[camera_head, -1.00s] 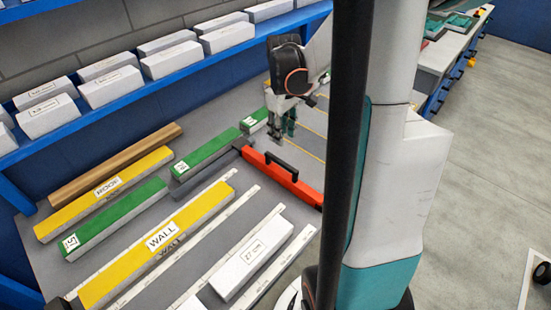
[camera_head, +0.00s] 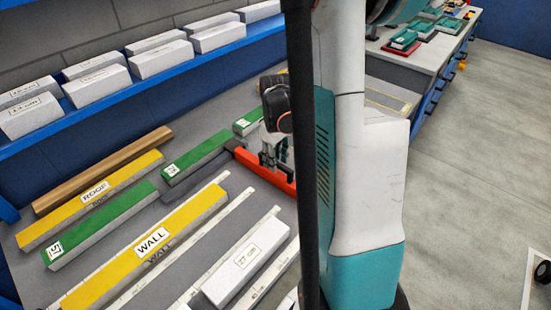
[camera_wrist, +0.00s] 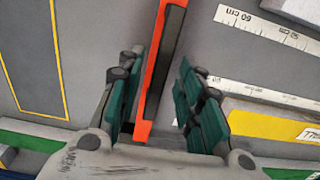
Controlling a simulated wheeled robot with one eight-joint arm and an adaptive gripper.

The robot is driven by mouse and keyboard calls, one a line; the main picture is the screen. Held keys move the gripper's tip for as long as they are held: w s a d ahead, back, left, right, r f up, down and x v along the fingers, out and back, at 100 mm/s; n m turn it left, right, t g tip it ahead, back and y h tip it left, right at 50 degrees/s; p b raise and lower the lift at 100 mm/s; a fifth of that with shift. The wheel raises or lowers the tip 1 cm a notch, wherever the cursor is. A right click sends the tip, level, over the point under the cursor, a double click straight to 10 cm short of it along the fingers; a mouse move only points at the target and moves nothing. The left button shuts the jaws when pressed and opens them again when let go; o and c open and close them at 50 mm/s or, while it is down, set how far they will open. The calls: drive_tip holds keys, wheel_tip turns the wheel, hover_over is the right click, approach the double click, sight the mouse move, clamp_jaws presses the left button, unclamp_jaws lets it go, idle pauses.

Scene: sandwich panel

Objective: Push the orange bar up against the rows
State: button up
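The orange bar (camera_head: 259,166) lies on the grey table in the head view, its upper-left end by a dark grey bar (camera_head: 199,181) near the green blocks. My gripper (camera_head: 270,158) is low over it and hides its black handle there. In the wrist view the orange bar (camera_wrist: 153,75) runs between my gripper's teal fingers (camera_wrist: 158,105), which stand apart with gaps on both sides. The rows include a yellow WALL strip (camera_head: 190,219), a yellow ROOF strip (camera_head: 120,185), a green strip (camera_head: 110,223) and shorter green blocks (camera_head: 200,160). Whether the bar touches any row is unclear.
A white block (camera_head: 245,262) lies between white rulers (camera_head: 215,262) at the front. A brown bar (camera_head: 115,165) lies along the back. A blue shelf (camera_head: 100,100) with several white blocks stands behind. My arm hides the table's right part.

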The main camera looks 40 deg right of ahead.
clamp_jaws()
drive_tip(key=s+a, duration=0.1)
drive_tip(key=a, duration=1.7)
drive_tip(key=shift+s+a, duration=0.15)
drive_tip(key=shift+s, duration=0.1)
unclamp_jaws()
drive_tip(key=shift+a, duration=0.2)
drive_tip(key=shift+d, duration=0.1)
drive_tip(key=shift+r, duration=0.15)
wheel_tip(320, 180, up, 12)
